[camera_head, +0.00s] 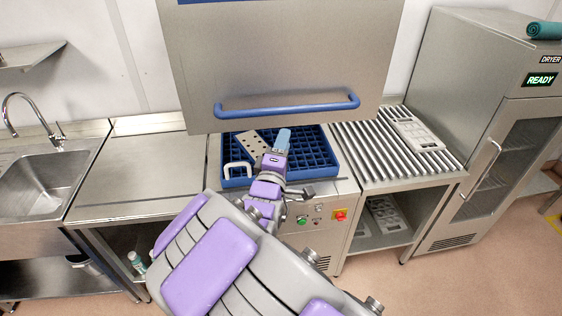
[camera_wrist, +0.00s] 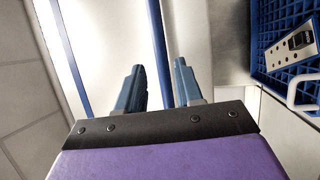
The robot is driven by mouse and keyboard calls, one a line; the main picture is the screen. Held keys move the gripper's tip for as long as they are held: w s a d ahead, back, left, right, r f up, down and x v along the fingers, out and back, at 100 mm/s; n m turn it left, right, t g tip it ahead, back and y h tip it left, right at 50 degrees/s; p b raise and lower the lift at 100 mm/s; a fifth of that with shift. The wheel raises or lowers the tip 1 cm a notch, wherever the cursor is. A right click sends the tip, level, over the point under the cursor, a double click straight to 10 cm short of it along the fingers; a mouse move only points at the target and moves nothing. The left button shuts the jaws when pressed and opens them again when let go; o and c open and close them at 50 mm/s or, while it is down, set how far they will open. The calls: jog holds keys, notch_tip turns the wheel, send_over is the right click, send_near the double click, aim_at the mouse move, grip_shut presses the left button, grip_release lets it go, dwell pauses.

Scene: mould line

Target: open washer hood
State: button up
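The washer hood (camera_head: 270,55) is a grey metal box with a blue bar handle (camera_head: 288,106) along its lower front. It stands raised, and the blue rack (camera_head: 318,158) under it shows. My gripper (camera_head: 283,137) is below the handle in the head view, over the rack. In the wrist view my gripper (camera_wrist: 159,66) has its two blue-grey fingers apart with nothing held. The blue handle (camera_wrist: 158,40) appears in the gap between them, against the pale hood (camera_wrist: 110,35). The depth between fingers and handle is hard to tell.
A perforated metal piece (camera_head: 240,147) and a white handle-like loop (camera_head: 237,170) are at the rack. A sink (camera_head: 40,190) and bare counter (camera_head: 135,175) lie left. A roller table (camera_head: 370,150) with a grey tray (camera_head: 418,135) and a dryer (camera_head: 470,80) stand right.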

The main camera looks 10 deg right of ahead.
jog(key=b+v, duration=0.2)
jog(key=b, duration=0.4)
jog(key=shift+s+f, duration=0.1)
jog(key=shift+f, duration=0.05)
jog(key=shift+s+b, duration=0.1)
jog(key=shift+b, duration=0.2)
jog(key=s+f+m+g+y, duration=0.3)
jog(key=s+f+g+y, duration=0.15)
jog(key=f, duration=0.25)
jog(key=s+f+m+g+y, duration=0.3)
jog(key=s+f+g, duration=0.15)
jog(key=f, duration=0.25)
jog(key=s+d+m+g, duration=0.1)
jog(key=s+m+g, duration=0.1)
jog(key=s, duration=0.7)
jog(key=s+d+f+m+g, duration=0.1)
jog(key=s+g, duration=0.4)
jog(key=s, duration=0.5)
jog(key=s+d+m+g, duration=0.3)
jog(key=s+g, duration=0.1)
jog(key=s, duration=0.6)
jog(key=shift+f+m, duration=0.25)
jog(key=shift+m, duration=0.05)
